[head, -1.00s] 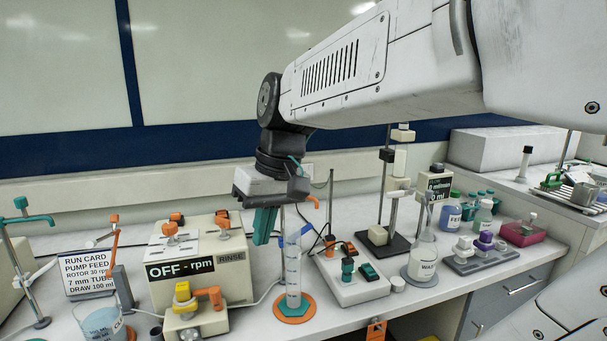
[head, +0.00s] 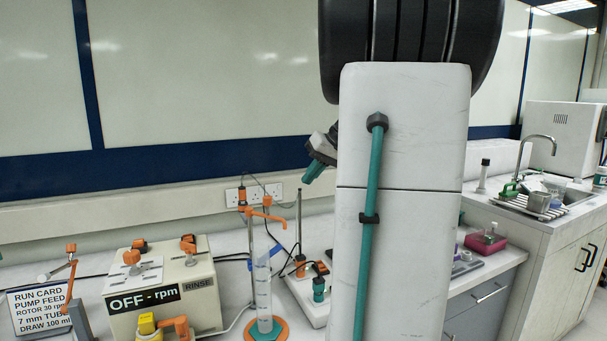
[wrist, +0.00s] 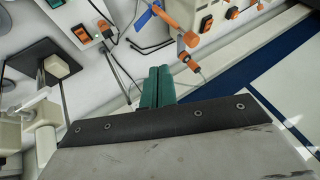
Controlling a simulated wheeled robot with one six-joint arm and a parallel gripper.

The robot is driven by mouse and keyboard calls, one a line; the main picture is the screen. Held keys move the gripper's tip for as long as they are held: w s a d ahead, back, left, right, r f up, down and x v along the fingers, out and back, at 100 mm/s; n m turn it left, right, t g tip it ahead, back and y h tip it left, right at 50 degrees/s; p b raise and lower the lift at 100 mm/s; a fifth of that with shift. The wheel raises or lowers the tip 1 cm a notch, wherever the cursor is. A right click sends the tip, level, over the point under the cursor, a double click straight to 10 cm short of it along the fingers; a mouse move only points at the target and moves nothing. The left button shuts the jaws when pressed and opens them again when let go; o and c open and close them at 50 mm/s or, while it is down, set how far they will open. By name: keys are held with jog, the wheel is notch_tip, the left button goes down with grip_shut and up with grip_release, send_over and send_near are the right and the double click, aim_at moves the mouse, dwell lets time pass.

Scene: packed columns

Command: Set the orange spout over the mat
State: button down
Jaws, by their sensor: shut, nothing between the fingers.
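The orange spout (head: 265,215) is a thin arm on an upright rod at the back of the bench, near the top of a clear measuring cylinder (head: 264,290). Its bent tip appears slightly right of the cylinder; depth is hard to judge. The round mat (head: 281,336), orange with a teal centre, lies under the cylinder and is cut by the lower frame edge. My gripper (head: 309,178) has teal fingers and is up to the right of the spout, apart from it. In the wrist view my gripper (wrist: 158,72) has its fingers together, empty, with orange parts (wrist: 190,40) beyond.
A pump box (head: 160,285) marked OFF - rpm stands left of the cylinder, with a run card (head: 40,315) farther left. A switch box (head: 312,290) and a thin rod (head: 299,220) stand right of it. My arm hides the bench further right.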

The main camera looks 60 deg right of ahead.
jog(key=w+a+f, duration=0.4)
jog(key=w+f, duration=0.1)
jog(key=w, duration=0.1)
jog(key=shift+w+f, duration=0.15)
dwell(0.4)
